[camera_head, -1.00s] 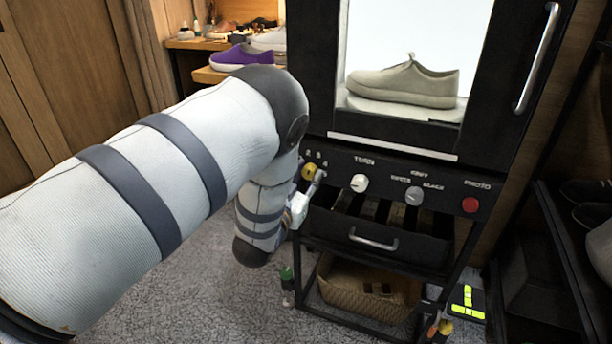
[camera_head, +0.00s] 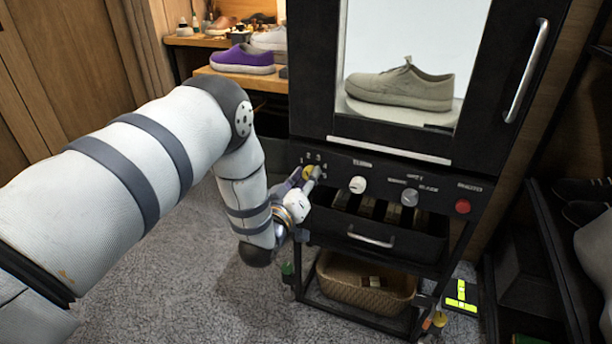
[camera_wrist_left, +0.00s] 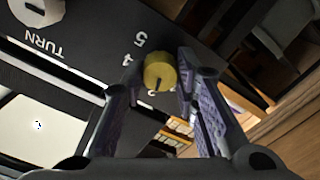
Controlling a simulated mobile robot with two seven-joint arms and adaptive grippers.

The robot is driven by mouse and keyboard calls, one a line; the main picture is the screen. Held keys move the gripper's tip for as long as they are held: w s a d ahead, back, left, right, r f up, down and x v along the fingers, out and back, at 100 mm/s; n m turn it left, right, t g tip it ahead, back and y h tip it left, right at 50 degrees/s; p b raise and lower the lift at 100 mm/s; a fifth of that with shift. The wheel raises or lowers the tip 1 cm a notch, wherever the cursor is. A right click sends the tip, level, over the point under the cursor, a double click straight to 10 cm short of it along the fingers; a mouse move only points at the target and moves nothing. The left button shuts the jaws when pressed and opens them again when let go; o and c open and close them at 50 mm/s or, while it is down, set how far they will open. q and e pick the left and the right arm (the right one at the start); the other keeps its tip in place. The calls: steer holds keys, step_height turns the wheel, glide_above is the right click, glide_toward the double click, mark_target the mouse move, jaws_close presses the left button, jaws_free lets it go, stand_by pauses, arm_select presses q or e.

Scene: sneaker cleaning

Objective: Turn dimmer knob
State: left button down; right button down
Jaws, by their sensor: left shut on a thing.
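The yellow dimmer knob (camera_head: 308,173) sits at the left end of the black control panel (camera_head: 335,161), with numbers printed around it. My left gripper (camera_head: 305,180) is at the knob, coming from the lower left. In the left wrist view, the yellow knob (camera_wrist_left: 160,71) shows a dark pointer line and lies between the tips of my left gripper (camera_wrist_left: 155,85), which is shut on it. The numbers 4 and 5 are readable beside it; others are partly hidden. My right gripper is not in view.
A white TURN knob (camera_head: 358,185), a grey knob (camera_head: 410,197) and a red button (camera_head: 463,206) are further right on the panel. A drawer handle (camera_head: 371,240) is below. Above, a beige sneaker (camera_head: 402,88) stands in the lit cabinet. A wicker basket (camera_head: 362,286) is underneath.

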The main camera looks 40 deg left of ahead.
arm_select(q)
steer(key=shift+f+n, duration=0.1)
steer(key=shift+n, duration=0.3)
steer(key=c, duration=1.3)
jaws_free()
steer(key=v, duration=1.2)
steer(key=shift+s, duration=0.1)
